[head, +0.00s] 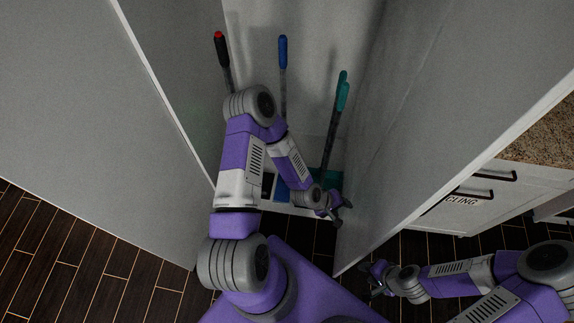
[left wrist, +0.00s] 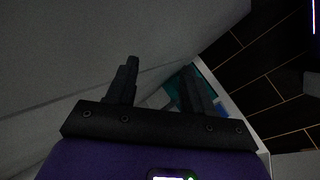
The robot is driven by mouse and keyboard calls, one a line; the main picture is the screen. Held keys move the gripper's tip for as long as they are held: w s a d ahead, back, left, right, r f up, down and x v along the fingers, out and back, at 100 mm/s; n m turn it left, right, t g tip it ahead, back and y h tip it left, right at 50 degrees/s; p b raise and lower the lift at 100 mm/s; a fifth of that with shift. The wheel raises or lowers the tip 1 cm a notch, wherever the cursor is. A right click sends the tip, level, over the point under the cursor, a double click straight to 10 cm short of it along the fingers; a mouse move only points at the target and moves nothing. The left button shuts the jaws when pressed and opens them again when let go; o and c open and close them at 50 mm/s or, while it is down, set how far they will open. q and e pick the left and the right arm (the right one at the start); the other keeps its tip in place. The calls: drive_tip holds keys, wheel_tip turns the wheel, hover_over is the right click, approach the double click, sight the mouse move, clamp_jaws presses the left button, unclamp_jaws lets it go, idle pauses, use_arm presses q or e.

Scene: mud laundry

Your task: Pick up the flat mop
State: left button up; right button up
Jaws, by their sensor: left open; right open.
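Three long handles stand upright in a narrow grey alcove in the head view: a black handle with a red tip (head: 222,50), a blue handle (head: 283,52) and a teal handle (head: 342,92). The frames do not show clearly which is the flat mop. A blue piece (head: 281,191) and a teal piece (head: 327,176) lie low in the alcove, partly hidden by my left arm. My left gripper (head: 343,212) is open and empty near the alcove's floor, below the teal handle. In the left wrist view its fingers (left wrist: 160,72) are apart, with teal (left wrist: 204,76) behind. My right gripper (head: 373,279) is open and empty.
Grey panels flank the alcove on the left (head: 90,110) and right (head: 440,90), leaving a narrow opening. A white cabinet (head: 455,215) with dark handles and a speckled counter (head: 545,135) stands at right. The dark plank floor (head: 110,250) is clear at lower left.

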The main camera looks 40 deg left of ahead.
sight(283, 89)
use_arm(q)
drive_tip(key=w+a+r+n+t+y+p, duration=0.1)
drive_tip(key=w+a+r+n+t+y, duration=0.25)
drive_tip(key=w+a+n, duration=0.5)
drive_tip(key=w+a+r+n+t+y, duration=0.2)
drive_tip(key=w+a+r+n+t, duration=0.25)
drive_tip(key=w+a+n, duration=0.35)
drive_tip(key=a+r+n+y, duration=0.2)
drive_tip(key=a+n, duration=0.2)
drive_tip(key=a, duration=0.3)
drive_tip(key=a+r+n+t+y, duration=0.1)
drive_tip(key=a+r+n+y, duration=0.1)
drive_tip(key=a+n, duration=0.3)
drive_tip(key=s+a+r+n+t+y, duration=0.1)
drive_tip(key=a+r+n+y, duration=0.2)
drive_tip(key=a, duration=0.6)
drive_tip(key=shift+s+a+n+y, duration=0.1)
drive_tip(key=shift+a+n+y, duration=0.05)
drive_tip(key=shift+n+y, duration=0.5)
drive_tip(key=shift+b+x, duration=0.4)
drive_tip(key=shift+x, duration=3.4)
drive_tip(key=shift+r, duration=0.2)
drive_tip(key=shift+r, duration=0.1)
clamp_jaws()
